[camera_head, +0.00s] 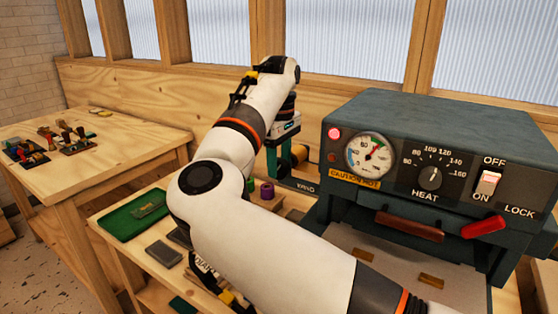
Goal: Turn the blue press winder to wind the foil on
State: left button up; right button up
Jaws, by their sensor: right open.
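The blue press (370,108) stands at the right, with its gauge, HEAT dial and ON/OFF switch facing me. Left of it, a label that seems to read WIND (304,187) marks the winder area. A yellow round part (299,154) and a dark green upright (271,162) show there, partly behind my right arm. My right arm crosses the picture from the lower right and bends up to the winder side. My right gripper (287,142) points down there and is open. Its fingertips are hard to make out, and I cannot tell whether they touch the winder. My left gripper is not in view.
A green tray (133,217) and a dark grey block (163,253) lie on the bench left of my arm. A purple spool (267,190) stands just right of my arm. A side table (110,150) holds several small tools. A red lock handle (484,226) sticks out from the press front.

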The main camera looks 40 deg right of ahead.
grip_shut()
jog(key=t+b, duration=0.1)
jog(key=b, duration=0.1)
jog(key=t+y+b, duration=0.1)
jog(key=shift+s+f+t+b, duration=0.25)
jog(key=shift+s+t+b, duration=0.05)
jog(key=shift+s+d+r+t+y+b, duration=0.15)
jog(key=shift+t+y+b, duration=0.15)
jog(key=shift+t+b, duration=0.25)
jog(key=shift+r, duration=0.1)
grip_release()
jog(key=v, duration=1.2)
